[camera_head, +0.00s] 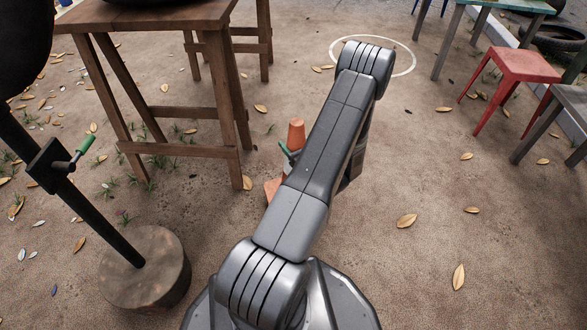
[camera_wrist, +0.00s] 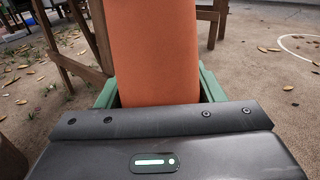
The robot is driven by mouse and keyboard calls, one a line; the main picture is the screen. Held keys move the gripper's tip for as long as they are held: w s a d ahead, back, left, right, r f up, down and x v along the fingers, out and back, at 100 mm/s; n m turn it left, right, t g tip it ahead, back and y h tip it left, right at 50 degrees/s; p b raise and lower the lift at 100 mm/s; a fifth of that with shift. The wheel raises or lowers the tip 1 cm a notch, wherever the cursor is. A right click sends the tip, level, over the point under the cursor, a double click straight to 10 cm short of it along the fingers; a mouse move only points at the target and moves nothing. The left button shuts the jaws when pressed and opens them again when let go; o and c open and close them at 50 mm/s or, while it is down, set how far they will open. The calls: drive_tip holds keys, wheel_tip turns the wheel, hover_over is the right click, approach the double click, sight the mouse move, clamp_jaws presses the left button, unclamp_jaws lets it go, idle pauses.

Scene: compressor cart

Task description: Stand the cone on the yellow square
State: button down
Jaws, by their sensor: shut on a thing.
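The orange cone (camera_head: 296,133) is partly hidden behind my arm in the head view; its top and a corner of its base show, close to the ground. In the wrist view the cone (camera_wrist: 155,50) fills the middle, between the green fingers of my gripper (camera_wrist: 157,88). My gripper is shut on the cone. In the head view only a bit of a green finger shows beside the cone. I cannot tell whether the base touches the ground. No yellow square is visible in either view.
A wooden table (camera_head: 150,15) stands just left of the cone. A black pole on a wood stump (camera_head: 145,270) is at left. A white ring (camera_head: 412,60) marks the ground behind my arm. A red stool (camera_head: 525,65) is at right. Leaf-strewn open ground lies right of my arm.

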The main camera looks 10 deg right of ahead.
wheel_tip(320, 180, down, 6)
drive_tip(key=b, duration=0.2)
drive_tip(key=shift+f, duration=0.35)
drive_tip(key=shift+c, duration=1.9)
unclamp_jaws()
drive_tip(key=p+v, duration=0.3)
drive_tip(key=v, duration=0.9)
drive_tip(key=shift+p, duration=0.3)
